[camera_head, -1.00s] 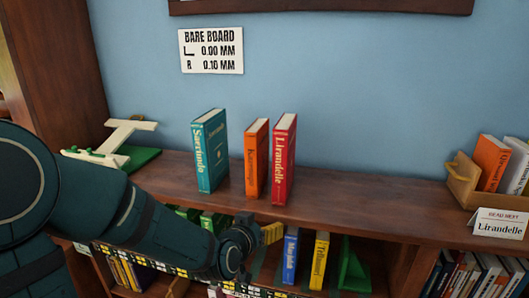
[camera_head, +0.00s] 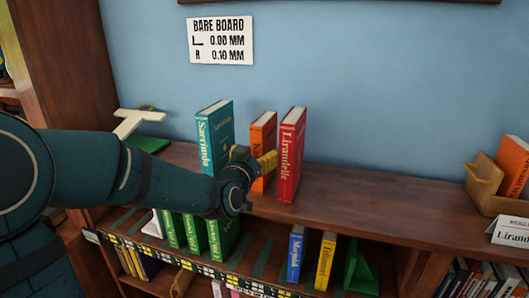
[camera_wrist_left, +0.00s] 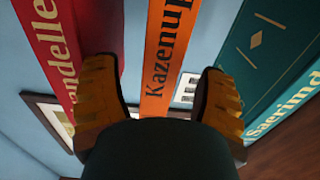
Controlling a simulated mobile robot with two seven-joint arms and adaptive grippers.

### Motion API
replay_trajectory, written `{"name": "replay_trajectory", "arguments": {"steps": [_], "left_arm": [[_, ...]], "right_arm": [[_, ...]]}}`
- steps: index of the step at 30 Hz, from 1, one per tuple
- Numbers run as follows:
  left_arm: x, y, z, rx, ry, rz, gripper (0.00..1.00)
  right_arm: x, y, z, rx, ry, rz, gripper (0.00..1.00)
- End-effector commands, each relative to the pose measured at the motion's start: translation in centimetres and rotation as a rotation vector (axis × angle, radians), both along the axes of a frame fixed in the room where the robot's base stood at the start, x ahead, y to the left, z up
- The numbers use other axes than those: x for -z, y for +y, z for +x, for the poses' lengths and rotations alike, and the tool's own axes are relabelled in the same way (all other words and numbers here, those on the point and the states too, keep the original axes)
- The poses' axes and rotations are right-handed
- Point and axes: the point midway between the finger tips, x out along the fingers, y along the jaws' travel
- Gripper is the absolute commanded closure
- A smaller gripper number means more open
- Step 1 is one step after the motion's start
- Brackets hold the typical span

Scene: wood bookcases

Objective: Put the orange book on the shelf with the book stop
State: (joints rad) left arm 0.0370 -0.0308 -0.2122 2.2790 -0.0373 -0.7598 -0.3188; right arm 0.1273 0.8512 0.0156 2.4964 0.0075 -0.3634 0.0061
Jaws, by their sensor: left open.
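The orange book (camera_head: 262,133) stands upright on the top board between a teal book (camera_head: 215,130) and a red book (camera_head: 291,155). My left gripper (camera_head: 267,161) is in front of it, open and empty. In the left wrist view the orange book (camera_wrist_left: 168,50) shows between the two yellow fingertips of my left gripper (camera_wrist_left: 158,75); I cannot tell whether they touch it. The lower shelf (camera_head: 262,265) holds a green book stop (camera_head: 358,272) at its right, with a yellow book (camera_head: 326,262) and a blue book (camera_head: 296,254) to its left. My right gripper is not in view.
Several green books (camera_head: 195,238) stand on the lower shelf's left part, with a gap before the blue book. A wooden box (camera_head: 483,182) with books and a white card (camera_head: 513,232) sit at the right. A white T-shaped piece (camera_head: 135,121) is at the left.

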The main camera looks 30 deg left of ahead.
Motion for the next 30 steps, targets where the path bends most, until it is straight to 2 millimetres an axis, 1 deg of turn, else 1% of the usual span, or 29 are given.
{"name": "replay_trajectory", "arguments": {"steps": [5,9,13,17,23,26,27,29,30], "left_arm": [[0.1,0.3,1.2,0.001,0.001,0.000,0.29],[0.2,0.8,3.2,0.001,0.002,0.001,0.29],[0.2,1.2,4.7,0.003,0.001,0.000,0.29],[0.2,1.3,5.3,0.003,0.000,0.000,0.29],[0.2,1.3,5.3,0.003,0.000,-0.001,0.29],[0.2,1.3,5.3,0.003,0.000,-0.001,0.59],[0.2,1.3,5.3,0.003,0.000,-0.001,0.73],[0.2,1.3,5.3,0.003,0.000,-0.001,0.94],[0.2,1.3,5.3,0.003,0.000,-0.001,1.00]], "right_arm": [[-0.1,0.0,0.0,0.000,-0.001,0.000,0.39],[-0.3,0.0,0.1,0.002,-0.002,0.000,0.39],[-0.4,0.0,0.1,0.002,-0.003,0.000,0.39],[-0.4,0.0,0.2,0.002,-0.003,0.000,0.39],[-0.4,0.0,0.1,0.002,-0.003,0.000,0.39],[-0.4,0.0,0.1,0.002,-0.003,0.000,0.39],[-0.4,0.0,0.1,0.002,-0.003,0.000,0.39],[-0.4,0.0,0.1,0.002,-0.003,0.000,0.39],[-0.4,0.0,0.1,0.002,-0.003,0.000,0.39]]}}
